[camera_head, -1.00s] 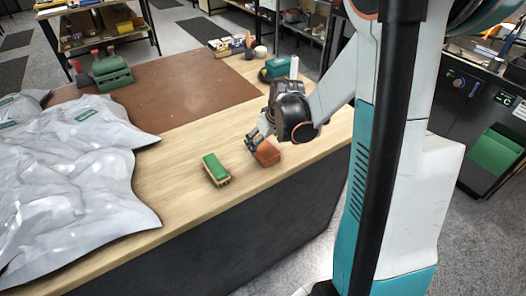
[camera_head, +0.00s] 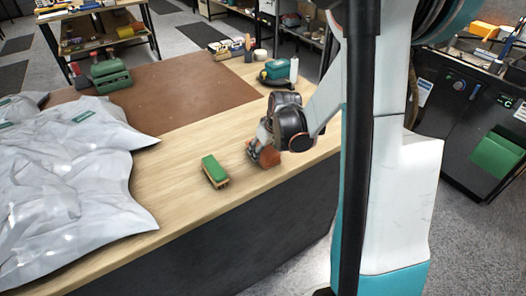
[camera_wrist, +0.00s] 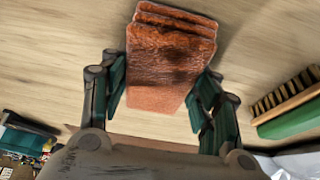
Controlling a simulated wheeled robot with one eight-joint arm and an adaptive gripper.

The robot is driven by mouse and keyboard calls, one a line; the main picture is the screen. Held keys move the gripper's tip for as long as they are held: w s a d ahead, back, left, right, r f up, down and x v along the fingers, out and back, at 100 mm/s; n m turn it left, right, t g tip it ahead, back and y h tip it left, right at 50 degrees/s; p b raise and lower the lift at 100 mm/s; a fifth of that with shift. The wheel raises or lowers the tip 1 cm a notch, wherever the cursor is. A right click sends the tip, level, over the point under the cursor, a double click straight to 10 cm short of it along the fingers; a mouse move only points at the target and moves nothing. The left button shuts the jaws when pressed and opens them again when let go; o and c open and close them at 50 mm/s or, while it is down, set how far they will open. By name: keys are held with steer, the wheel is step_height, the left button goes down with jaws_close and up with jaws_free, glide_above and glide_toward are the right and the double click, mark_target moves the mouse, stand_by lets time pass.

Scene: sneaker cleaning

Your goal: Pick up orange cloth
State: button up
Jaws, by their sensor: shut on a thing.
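The orange cloth (camera_wrist: 168,55) is a folded, layered, rust-orange piece. In the wrist view it lies between the two fingers of my gripper (camera_wrist: 158,95), which are shut on it from both sides. In the head view the cloth (camera_head: 268,157) shows at the gripper (camera_head: 258,152) near the front edge of the wooden table, partly hidden by the fingers. I cannot tell whether it touches the tabletop.
A green-topped brush (camera_head: 214,171) lies just left of the cloth; its bristles (camera_wrist: 285,92) show in the wrist view. Grey plastic sheeting (camera_head: 70,190) covers the table's left. A brown mat (camera_head: 170,90) lies behind. A teal item (camera_head: 279,69) and white bottle stand at the back.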

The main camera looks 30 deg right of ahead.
steer(key=shift+r, duration=0.1)
step_height(320, 180, up, 20)
steer(key=p, duration=0.6)
